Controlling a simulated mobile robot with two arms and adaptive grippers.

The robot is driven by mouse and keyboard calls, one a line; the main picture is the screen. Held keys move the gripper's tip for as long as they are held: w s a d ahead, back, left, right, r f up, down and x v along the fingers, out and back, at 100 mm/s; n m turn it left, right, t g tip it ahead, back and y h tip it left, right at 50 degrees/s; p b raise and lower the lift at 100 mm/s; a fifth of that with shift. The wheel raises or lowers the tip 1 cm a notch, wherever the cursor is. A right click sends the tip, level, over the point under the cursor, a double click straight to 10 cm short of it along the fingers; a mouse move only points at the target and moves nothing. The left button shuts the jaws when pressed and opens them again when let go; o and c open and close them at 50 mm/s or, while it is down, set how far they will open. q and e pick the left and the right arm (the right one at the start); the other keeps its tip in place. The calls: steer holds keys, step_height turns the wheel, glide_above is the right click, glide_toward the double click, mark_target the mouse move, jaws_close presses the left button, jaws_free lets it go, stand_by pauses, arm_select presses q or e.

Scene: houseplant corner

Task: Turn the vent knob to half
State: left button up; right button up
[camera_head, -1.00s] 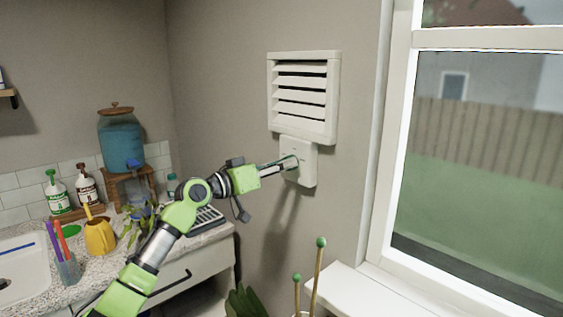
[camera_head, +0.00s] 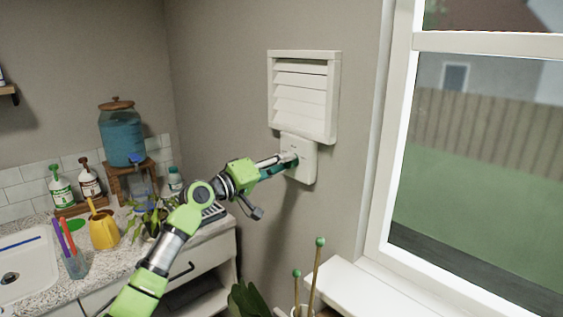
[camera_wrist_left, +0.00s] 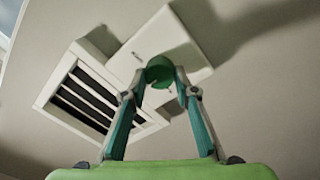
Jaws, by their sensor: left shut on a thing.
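In the left wrist view the vent (camera_wrist_left: 88,88) and the plate (camera_wrist_left: 183,45) appear tilted. The round green knob (camera_wrist_left: 160,70) stands out from the plate between the fingers. My left gripper (camera_head: 288,161) is at the plate, shut on the knob; it also shows in the left wrist view (camera_wrist_left: 160,88). In the head view the fingers mostly hide the knob. My right gripper is out of view.
A window (camera_head: 470,150) is to the right, with a white sill (camera_head: 375,290) below. Green-tipped stakes (camera_head: 317,265) rise beneath the vent. The counter at left holds a blue dispenser (camera_head: 124,135), a yellow watering can (camera_head: 103,230) and bottles.

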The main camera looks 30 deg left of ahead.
arm_select(q)
steer(key=shift+r, duration=0.1)
steer(key=o, duration=1.1)
steer(key=shift+w+d, duration=0.1)
steer(key=shift+w, duration=0.05)
steer(key=v, duration=1.2)
